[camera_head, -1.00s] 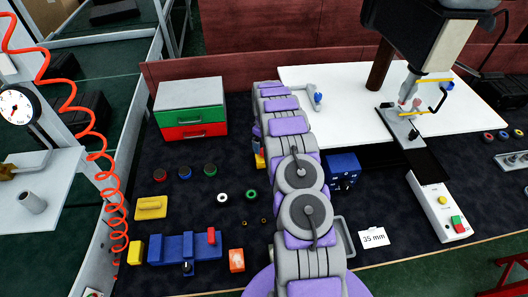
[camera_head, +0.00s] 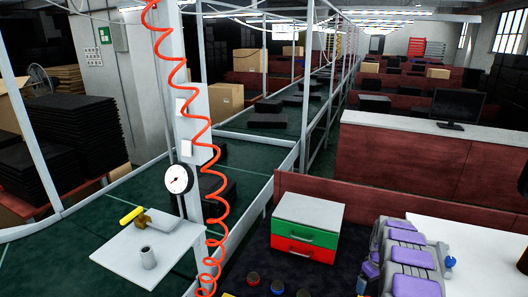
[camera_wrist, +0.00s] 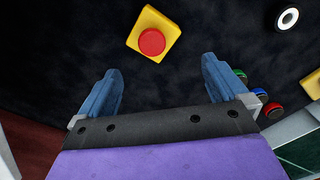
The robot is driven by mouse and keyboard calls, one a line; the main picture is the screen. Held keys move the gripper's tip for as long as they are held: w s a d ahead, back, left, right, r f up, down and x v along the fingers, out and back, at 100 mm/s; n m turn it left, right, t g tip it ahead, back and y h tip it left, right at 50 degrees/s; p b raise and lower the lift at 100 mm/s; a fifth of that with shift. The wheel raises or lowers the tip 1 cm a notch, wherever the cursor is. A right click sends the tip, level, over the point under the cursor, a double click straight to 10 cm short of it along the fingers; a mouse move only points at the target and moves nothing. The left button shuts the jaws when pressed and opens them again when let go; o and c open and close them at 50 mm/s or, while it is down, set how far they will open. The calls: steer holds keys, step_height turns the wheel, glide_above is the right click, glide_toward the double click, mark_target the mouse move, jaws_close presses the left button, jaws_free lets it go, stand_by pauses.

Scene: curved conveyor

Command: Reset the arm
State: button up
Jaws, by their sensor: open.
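My gripper (camera_wrist: 160,92) shows in the wrist view with its two blue fingers wide apart and nothing between them. It hangs over a dark work surface. A yellow block with a red button (camera_wrist: 151,41) lies beyond the fingertips, apart from them.
A green and red drawer box (camera_head: 305,228) stands on the dark bench. A coiled red hose (camera_head: 193,110) hangs left of it by a gauge (camera_head: 179,178). A side shelf (camera_head: 130,253) holds a metal cylinder (camera_head: 148,257). A white tabletop (camera_head: 470,245) is at right.

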steer(key=s+a+r+m+b, duration=0.1)
steer(key=s+a+r, duration=0.75)
steer(key=r, duration=0.25)
steer(key=s+a+r+m, duration=0.1)
steer(key=s+a+r, duration=0.7)
steer(key=a+r, duration=0.25)
steer(key=s+a+r, duration=0.1)
steer(key=s+a, duration=0.2)
steer(key=s, duration=0.6)
steer(key=s+a+r+m+g+b, duration=0.1)
steer(key=s+a, duration=0.2)
steer(key=s, duration=0.7)
steer(key=s+a+r, duration=0.2)
steer(key=s+a, duration=0.2)
steer(key=s, duration=0.6)
steer(key=shift+s+m+g, duration=0.15)
steer(key=shift+m+g, duration=0.15)
steer(key=shift+a, duration=0.1)
